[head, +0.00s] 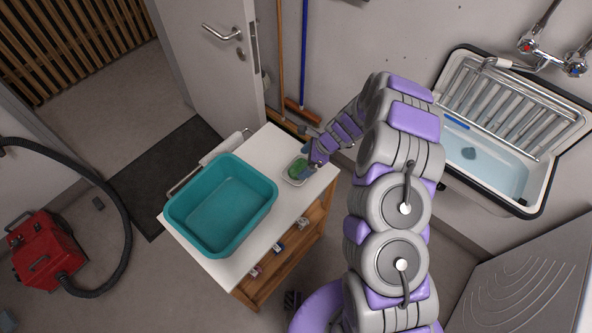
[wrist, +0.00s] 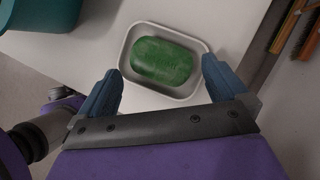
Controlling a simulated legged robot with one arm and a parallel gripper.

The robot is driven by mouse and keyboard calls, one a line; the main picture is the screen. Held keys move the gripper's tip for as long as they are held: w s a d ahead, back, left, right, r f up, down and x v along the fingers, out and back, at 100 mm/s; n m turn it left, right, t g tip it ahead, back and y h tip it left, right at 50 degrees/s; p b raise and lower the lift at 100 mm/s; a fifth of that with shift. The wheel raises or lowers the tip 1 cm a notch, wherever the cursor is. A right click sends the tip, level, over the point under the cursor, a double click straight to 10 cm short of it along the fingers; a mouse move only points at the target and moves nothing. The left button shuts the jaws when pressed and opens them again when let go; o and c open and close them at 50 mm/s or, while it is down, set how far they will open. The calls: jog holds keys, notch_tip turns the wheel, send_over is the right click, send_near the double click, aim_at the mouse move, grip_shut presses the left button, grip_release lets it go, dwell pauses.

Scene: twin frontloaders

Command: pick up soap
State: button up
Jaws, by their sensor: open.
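The green soap (head: 297,168) lies in a small white dish on the white tabletop. In the wrist view the soap (wrist: 162,61) is an oval green bar inside the rectangular white dish (wrist: 141,30). My gripper (head: 312,158) is at the dish's right side in the head view and partly covers it. In the wrist view my gripper (wrist: 161,80) is open, with one blue finger on each side of the dish's near part. Nothing is between the fingertips except the near part of the dish and soap beyond or below. I cannot tell whether the fingers touch the dish.
A teal basin (head: 190,212) stands on the white table (head: 264,150), left of the dish. Small boxes sit on the shelf below. Brooms (head: 303,60) lean against the wall behind. A sink (head: 480,165) is at the right, a red vacuum (head: 48,250) at the left.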

aim_at(300, 167)
jog(key=x, duration=0.1)
jog(key=b+x, duration=0.1)
jog(key=x, duration=0.1)
jog(key=shift+d+f, duration=0.1)
jog(key=shift+f, duration=0.3)
jog(key=shift+a, duration=0.2)
jog(key=shift+c, duration=0.8)
jog(key=shift+d, duration=0.15)
jog(key=c, duration=0.6)
jog(key=shift+r, duration=0.15)
